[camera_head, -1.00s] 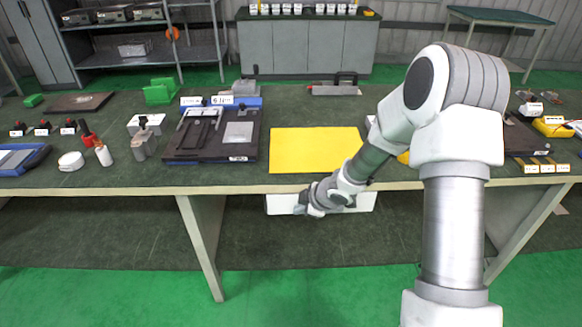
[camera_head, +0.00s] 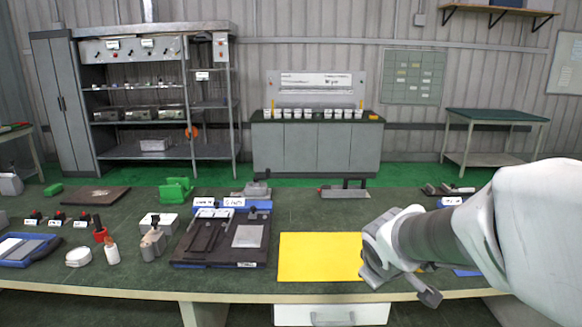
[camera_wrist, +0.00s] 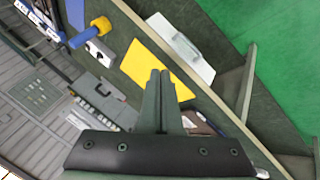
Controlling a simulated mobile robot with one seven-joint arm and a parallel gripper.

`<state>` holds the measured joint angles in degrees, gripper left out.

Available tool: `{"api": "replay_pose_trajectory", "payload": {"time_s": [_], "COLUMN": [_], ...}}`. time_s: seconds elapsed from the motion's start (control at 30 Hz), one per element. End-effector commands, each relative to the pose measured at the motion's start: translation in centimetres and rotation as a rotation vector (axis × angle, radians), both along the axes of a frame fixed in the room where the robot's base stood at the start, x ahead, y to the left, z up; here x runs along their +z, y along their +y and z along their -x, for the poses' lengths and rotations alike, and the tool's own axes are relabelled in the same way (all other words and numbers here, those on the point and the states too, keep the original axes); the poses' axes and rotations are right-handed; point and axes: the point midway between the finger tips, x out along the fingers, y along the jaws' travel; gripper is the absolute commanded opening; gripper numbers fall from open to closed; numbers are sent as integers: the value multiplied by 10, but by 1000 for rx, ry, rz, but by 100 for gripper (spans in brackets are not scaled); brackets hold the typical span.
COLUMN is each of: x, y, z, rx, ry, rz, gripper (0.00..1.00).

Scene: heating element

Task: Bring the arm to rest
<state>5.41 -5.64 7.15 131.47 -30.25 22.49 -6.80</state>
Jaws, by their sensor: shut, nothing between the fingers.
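My arm (camera_head: 440,240) reaches in from the right in the head view, with its wrist end in front of the right edge of the yellow mat (camera_head: 315,257). In the wrist view my gripper (camera_wrist: 159,76) has its two dark fingers together, with nothing between them. The fingertips overlap the yellow mat (camera_wrist: 150,65) in that picture; the gap to it is hard to judge. The fingers are not clearly visible in the head view.
A dark fixture plate (camera_head: 212,258) lies left of the mat, with small bottles, blocks and a blue tray (camera_head: 28,250) further left. A white drawer (camera_head: 335,314) hangs under the front edge. Behind stand a grey cabinet (camera_head: 315,147) and shelving (camera_head: 160,150).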

Motion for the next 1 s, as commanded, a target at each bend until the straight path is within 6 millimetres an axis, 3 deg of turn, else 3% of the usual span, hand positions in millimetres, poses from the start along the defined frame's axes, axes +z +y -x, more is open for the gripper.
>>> {"api": "replay_pose_trajectory", "payload": {"time_s": [0.03,0.2,0.5,0.7,1.0], "x": [14,42,64,66,65], "y": [-2,-3,16,28,31], "z": [15,68,158,189,195], "rx": [-46,-207,-401,-447,-455], "ry": [-10,-11,18,45,52], "rz": [-21,-128,-370,-473,-491], "gripper": [0,0,0,0,0]}}
